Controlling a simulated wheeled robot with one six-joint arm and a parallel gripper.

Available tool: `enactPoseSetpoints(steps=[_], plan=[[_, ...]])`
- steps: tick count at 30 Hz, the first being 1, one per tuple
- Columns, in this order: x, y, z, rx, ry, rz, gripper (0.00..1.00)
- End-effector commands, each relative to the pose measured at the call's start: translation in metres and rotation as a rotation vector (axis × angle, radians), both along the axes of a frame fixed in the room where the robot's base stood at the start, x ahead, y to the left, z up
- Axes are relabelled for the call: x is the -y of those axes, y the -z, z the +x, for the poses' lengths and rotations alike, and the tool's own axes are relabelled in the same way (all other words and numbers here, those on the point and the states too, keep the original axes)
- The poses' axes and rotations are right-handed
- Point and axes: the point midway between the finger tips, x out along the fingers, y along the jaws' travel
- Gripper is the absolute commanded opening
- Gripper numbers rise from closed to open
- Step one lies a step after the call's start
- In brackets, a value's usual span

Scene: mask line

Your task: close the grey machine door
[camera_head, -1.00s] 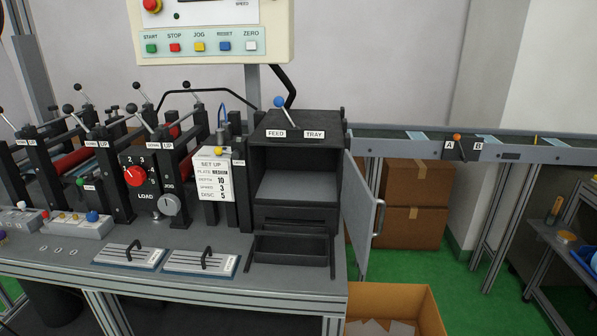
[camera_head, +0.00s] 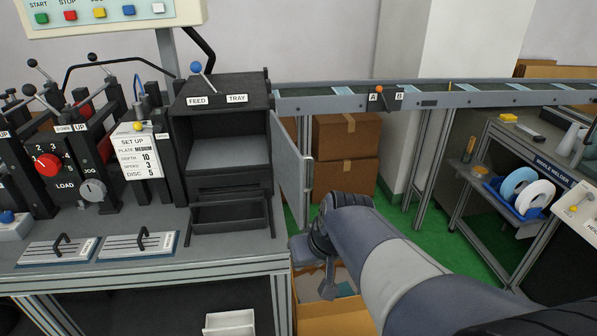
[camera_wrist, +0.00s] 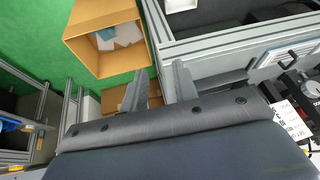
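The grey machine door (camera_head: 291,172) stands open, swung out from the right side of the black FEED TRAY cabinet (camera_head: 222,187), with a handle at its free edge. The cabinet front is uncovered and its inside shows. My arm comes in from the lower right, and my gripper (camera_head: 328,279) hangs right of and below the door, apart from it. In the wrist view the two fingers of my gripper (camera_wrist: 161,80) are spread with nothing between them. I cannot make out the door in the wrist view.
An open cardboard box (camera_head: 338,316) with pale pieces stands on the floor below my gripper. Stacked boxes (camera_head: 346,150) are behind the door, under the conveyor rail (camera_head: 455,98). A shelf bench (camera_head: 488,205) with a blue bin stands at right.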

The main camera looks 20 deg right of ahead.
Motion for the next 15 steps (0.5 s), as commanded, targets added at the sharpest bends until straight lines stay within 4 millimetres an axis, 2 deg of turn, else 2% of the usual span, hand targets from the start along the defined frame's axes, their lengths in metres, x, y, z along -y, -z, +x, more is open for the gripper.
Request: enactPoseSetpoints(steps=[1, 6, 10, 15], plan=[[0.014, -0.017, 0.012, -0.013, 0.014, 0.029, 0.24], [0.052, -0.07, 0.04, -0.038, -0.006, 0.143, 0.1], [0.085, -0.113, 0.053, -0.023, -0.053, 0.226, 0.0], [0.119, -0.159, 0.056, 0.017, -0.133, 0.3, 0.0]])
